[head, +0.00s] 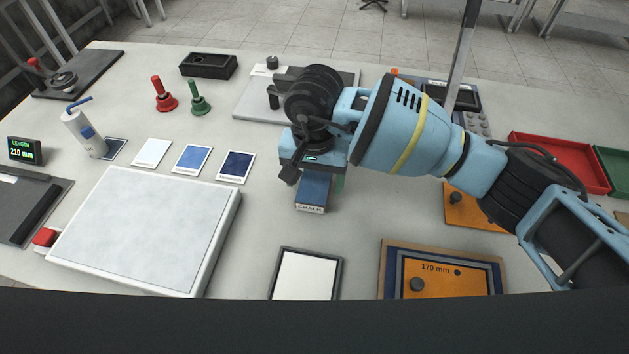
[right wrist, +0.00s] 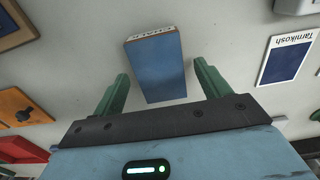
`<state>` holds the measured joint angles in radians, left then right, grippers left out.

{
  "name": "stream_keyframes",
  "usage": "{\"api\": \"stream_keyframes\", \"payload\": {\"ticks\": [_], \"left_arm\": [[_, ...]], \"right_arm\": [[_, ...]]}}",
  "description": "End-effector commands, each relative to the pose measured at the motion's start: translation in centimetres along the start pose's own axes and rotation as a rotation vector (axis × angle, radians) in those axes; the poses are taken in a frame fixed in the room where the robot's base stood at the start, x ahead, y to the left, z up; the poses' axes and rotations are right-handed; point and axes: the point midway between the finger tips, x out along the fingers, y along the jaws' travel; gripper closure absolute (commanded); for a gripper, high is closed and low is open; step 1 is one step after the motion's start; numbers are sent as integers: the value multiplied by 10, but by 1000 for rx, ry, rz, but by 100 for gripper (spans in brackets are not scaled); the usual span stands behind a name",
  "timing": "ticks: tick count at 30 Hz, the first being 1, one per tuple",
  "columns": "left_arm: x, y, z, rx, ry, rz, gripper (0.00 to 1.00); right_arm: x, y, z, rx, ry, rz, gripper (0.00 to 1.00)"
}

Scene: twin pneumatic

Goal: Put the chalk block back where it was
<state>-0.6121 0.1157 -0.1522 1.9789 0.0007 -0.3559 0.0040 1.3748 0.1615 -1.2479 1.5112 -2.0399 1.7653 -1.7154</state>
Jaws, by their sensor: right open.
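The chalk block (head: 312,195) is a blue block with a white end lettered CHALK. In the head view it is on the table right of the colour cards, partly hidden under my right gripper (head: 318,181). In the right wrist view the chalk block (right wrist: 156,68) lies between the two green fingers of the right gripper (right wrist: 161,72), which is open. Gaps show between the block and each finger, so it is not gripped. My left gripper is not in view.
Colour cards (head: 192,159) and a large pale slab (head: 145,232) lie to the left. A dark-framed white panel (head: 307,275) and an orange board (head: 440,275) marked 170 mm lie nearer the front. Red and green bells (head: 198,100) stand behind. Bare table surrounds the block.

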Motion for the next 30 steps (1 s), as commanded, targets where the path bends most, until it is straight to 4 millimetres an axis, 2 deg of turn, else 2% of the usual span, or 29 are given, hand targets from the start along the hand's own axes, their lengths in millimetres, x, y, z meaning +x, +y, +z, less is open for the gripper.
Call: {"api": "stream_keyframes", "payload": {"ticks": [9,15,21,30], "left_arm": [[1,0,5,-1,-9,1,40],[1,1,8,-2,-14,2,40],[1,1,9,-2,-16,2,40],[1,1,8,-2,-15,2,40]], "right_arm": [[-62,0,-1,0,1,-1,24],[-93,0,0,-1,-1,-1,24],[-106,0,0,0,-3,1,24],[-108,0,0,0,-3,0,24]]}}
